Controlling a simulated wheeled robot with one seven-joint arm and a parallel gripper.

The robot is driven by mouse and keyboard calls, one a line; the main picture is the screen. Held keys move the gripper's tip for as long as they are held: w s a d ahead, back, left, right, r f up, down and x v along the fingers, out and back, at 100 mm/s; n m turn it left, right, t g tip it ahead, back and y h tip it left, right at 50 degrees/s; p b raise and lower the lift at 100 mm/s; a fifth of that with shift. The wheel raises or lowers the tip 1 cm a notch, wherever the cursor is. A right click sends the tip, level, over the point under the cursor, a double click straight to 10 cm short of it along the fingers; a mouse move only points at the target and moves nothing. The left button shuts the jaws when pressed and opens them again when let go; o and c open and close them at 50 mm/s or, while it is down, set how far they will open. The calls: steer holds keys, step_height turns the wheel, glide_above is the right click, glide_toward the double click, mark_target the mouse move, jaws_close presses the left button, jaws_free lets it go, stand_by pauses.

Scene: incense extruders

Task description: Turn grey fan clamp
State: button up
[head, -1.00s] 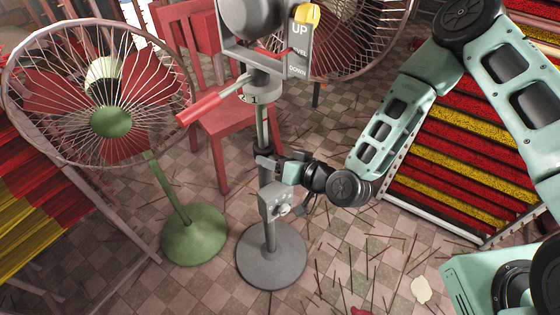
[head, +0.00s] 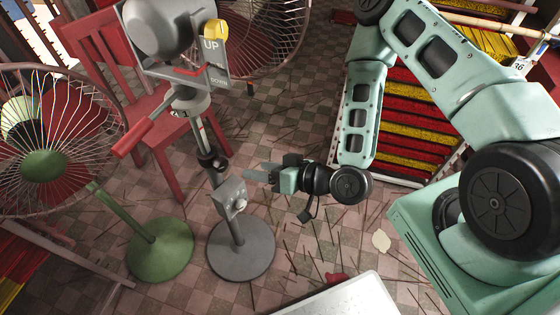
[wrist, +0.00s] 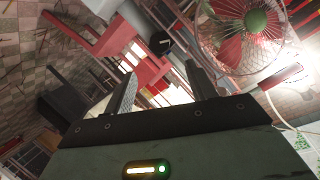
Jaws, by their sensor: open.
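The grey fan stands left of centre in the head view, with a grey head (head: 165,28), an upright pole and a round grey base (head: 241,250). A grey collar (head: 188,103) on the pole carries a lever with a red grip (head: 146,134). Lower are a black ring (head: 212,163) and a grey box with a pale knob (head: 230,198). I cannot tell which of these fittings is the clamp. My gripper (head: 250,175) is right of the pole at about the ring's height, pointing left. In the wrist view its fingers (wrist: 162,90) are apart with nothing held between them.
A green-based fan (head: 160,250) stands left of the grey one; its cage also shows in the wrist view (wrist: 245,32). A red chair (head: 165,125) is behind. Racks of red and yellow sticks (head: 415,120) stand at right. A pale panel (head: 345,298) is at the front. Sticks litter the floor.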

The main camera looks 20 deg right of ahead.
steer(key=shift+p+v, duration=1.7)
steer(key=shift+v, duration=0.55)
